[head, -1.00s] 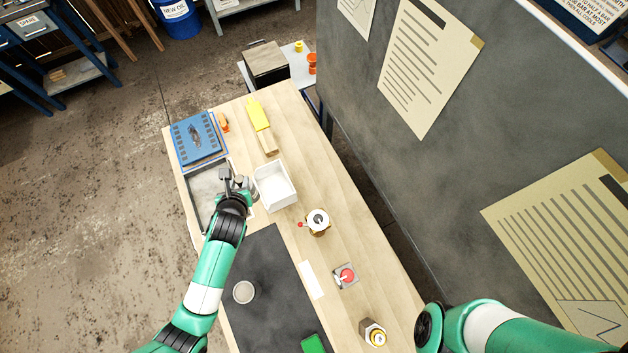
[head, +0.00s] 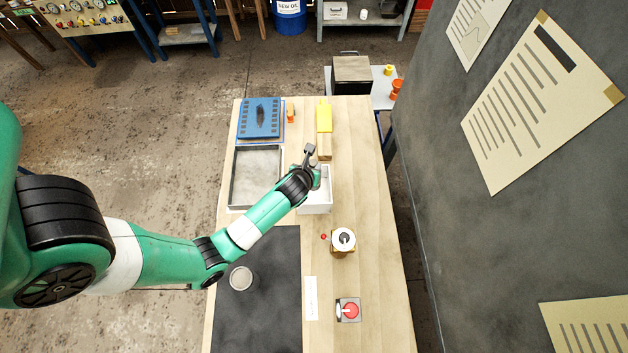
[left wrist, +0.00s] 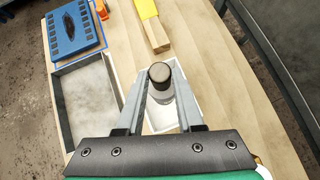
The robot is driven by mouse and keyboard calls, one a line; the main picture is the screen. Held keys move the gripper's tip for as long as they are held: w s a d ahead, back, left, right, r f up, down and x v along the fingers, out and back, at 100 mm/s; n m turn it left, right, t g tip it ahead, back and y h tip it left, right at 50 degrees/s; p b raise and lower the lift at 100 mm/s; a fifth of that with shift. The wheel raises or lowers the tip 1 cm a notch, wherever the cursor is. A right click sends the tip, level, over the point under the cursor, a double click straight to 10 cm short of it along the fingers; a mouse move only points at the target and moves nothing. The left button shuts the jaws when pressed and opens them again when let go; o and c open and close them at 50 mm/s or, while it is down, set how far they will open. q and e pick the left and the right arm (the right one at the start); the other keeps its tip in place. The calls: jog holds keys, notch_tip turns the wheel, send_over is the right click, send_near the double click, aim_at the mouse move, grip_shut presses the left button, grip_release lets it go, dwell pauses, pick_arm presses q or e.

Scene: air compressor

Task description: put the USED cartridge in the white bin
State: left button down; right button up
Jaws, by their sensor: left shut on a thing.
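My left gripper (head: 309,156) is shut on a dark grey cylinder with a lighter flat top, seemingly the USED cartridge (left wrist: 161,75). In the left wrist view it sits between the two fingertips. The white bin (head: 316,204) stands on the wooden bench, and the gripper is over its far end. In the left wrist view part of the white bin (left wrist: 157,118) shows below and behind the cartridge. The cartridge's height above the bin is hard to tell. No label is readable on it. My right gripper is not in view.
A metal tray (head: 232,178) lies left of the bin, with a blue panel (head: 260,118) behind it. A yellow-and-wood object (head: 324,118) stands beyond the bin. A brass fitting (head: 343,241), red button box (head: 348,310) and round grey piece (head: 241,278) on a dark mat (head: 262,320) are nearer.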

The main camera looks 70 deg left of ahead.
pick_arm(q)
notch_tip(320, 180, down, 8)
jog(key=shift+f+b, duration=0.15)
jog(key=shift+b, duration=1.05)
jog(key=shift+f, duration=0.1)
jog(key=c, duration=0.5)
grip_release()
jog(key=shift+c, duration=0.2)
jog(key=shift+d+r, duration=0.1)
jog(key=shift+r, duration=0.15)
jog(key=p+v, duration=0.3)
jog(key=v, duration=0.8)
jog(key=shift+s+d+r+p, duration=0.2)
jog(key=shift+d+p, duration=0.05)
jog(key=shift+p, duration=0.1)
